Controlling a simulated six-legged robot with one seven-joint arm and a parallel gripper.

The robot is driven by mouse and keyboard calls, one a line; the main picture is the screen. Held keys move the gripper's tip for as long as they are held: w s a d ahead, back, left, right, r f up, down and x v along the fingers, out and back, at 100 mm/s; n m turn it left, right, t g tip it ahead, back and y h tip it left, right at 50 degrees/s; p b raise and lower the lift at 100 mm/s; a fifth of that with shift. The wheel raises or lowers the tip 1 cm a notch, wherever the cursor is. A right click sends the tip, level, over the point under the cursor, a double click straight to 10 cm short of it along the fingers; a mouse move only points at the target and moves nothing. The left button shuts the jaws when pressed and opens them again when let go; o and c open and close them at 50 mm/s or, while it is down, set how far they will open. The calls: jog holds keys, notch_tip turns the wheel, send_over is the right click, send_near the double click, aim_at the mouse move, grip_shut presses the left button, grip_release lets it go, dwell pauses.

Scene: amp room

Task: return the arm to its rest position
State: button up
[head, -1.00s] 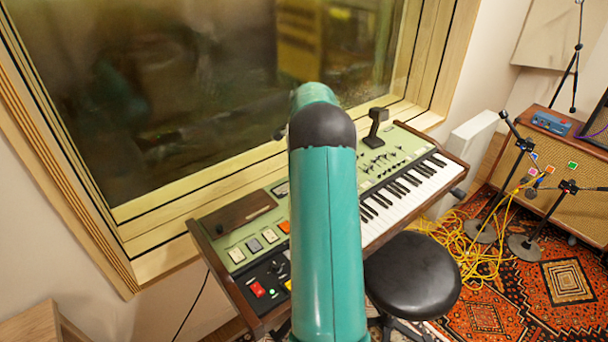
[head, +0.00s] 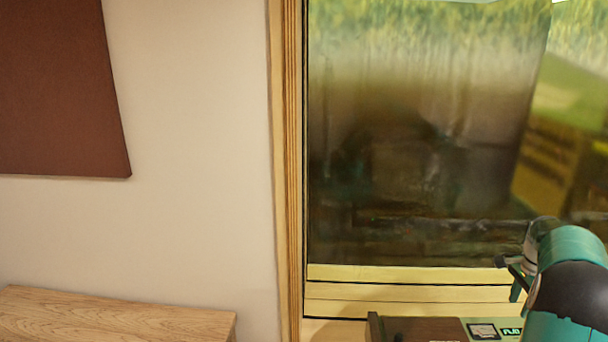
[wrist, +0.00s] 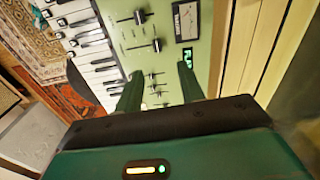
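My teal arm shows at the lower right of the head view, folded, with my gripper (head: 514,278) at its far end, small and partly hidden by the arm. In the wrist view my gripper (wrist: 158,88) has its two green fingers apart with nothing between them. Past the fingers lies the keyboard's green panel (wrist: 220,32) with sliders and a meter. I cannot tell how far the fingertips are from the panel.
The keyboard's end (head: 430,330) shows at the bottom of the head view, below the window (head: 400,160). A wooden top (head: 110,318) is at lower left. A brown panel (head: 60,90) hangs on the white wall. White keys (wrist: 95,52) show in the wrist view.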

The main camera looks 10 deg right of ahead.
jog(key=a+r+n+t+h, duration=0.1)
jog(key=a+r+n, duration=0.5)
jog(key=a, duration=0.7)
jog(key=a+r+n+t, duration=0.1)
jog(key=a+r+n, duration=0.2)
jog(key=a+r, duration=0.85)
jog(key=s+a+f+n+t, duration=0.1)
jog(key=s+a+f+n, duration=0.1)
jog(key=s+a+n, duration=0.3)
jog(key=s+a+f+n+t+y, duration=0.1)
jog(key=s+a+n, duration=0.5)
jog(key=s+a, duration=0.7)
jog(key=a+f+t, duration=0.1)
jog(key=a, duration=0.4)
jog(key=shift+s+a+f, duration=0.2)
jog(key=shift+s+a, duration=0.1)
